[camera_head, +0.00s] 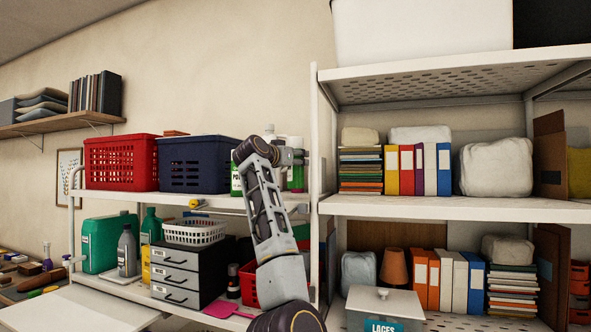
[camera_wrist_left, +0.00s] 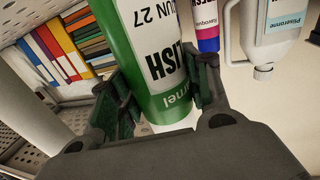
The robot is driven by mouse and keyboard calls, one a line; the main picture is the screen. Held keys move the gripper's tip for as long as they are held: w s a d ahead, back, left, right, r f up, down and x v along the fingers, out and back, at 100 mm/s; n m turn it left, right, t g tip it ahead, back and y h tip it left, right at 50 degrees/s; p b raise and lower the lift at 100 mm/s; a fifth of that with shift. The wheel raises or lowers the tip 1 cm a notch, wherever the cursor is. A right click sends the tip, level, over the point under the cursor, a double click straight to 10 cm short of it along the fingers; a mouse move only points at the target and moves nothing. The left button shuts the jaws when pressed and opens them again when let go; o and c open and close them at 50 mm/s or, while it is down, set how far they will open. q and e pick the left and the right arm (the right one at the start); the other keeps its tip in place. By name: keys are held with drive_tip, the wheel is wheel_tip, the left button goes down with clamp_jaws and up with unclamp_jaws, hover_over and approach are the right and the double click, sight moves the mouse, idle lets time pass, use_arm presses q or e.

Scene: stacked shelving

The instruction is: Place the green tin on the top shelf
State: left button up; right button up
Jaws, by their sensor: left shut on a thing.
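The green tin (camera_wrist_left: 158,60) has a white label with dark lettering and fills the middle of the left wrist view. My left gripper (camera_wrist_left: 158,95) is shut on it, with one finger on each side. In the head view my left gripper (camera_head: 293,157) is at the right end of the upper white shelf of the left unit. A green part of the tin (camera_head: 297,178) shows just below the fingers there; the rest is hidden. I cannot tell whether the tin touches the shelf. My right gripper is not in view.
A green-and-white container (camera_head: 236,181), a navy basket (camera_head: 190,165) and a red basket (camera_head: 120,163) stand left of the gripper. A white post (camera_head: 314,140) stands just right.

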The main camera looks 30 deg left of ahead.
sight(295, 168)
use_arm(q)
drive_tip(key=shift+f, duration=1.55)
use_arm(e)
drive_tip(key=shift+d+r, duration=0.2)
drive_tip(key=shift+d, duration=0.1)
use_arm(q)
drive_tip(key=shift+f, duration=0.2)
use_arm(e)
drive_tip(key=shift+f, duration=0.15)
use_arm(q)
drive_tip(key=o, duration=1.2)
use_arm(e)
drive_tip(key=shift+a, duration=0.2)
use_arm(q)
drive_tip(key=shift+r, duration=0.25)
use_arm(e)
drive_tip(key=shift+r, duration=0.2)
